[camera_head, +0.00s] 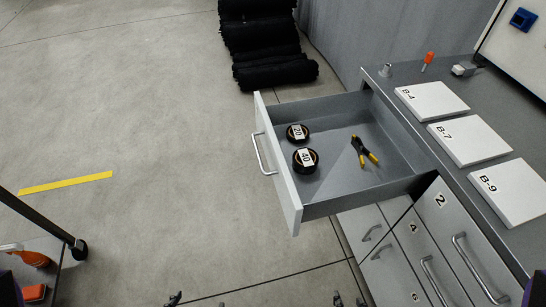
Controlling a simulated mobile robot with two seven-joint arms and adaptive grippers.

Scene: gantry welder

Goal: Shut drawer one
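An open drawer (281,165) sticks out to the left from the top of the grey cabinet, beside the drawer marked 2. Its number is not visible; it appears to be drawer one. It has a white front and a metal bar handle (262,154). Inside lie two black rolls marked 20 (297,133) and 40 (305,160), and yellow-handled pliers (364,151). At the bottom edge, only the fingertips of my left gripper (196,301) and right gripper (350,300) show, mostly cut off. Each gripper's tips look apart and empty, clear of the drawer and handle.
White plates B-4 (432,101), B-7 (470,142) and B-9 (510,191) lie on the cabinet top (425,148). Closed drawers, including 2 (455,228), sit below. Black rolled mats (265,45) lie behind. A dark cart (40,262) stands lower left.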

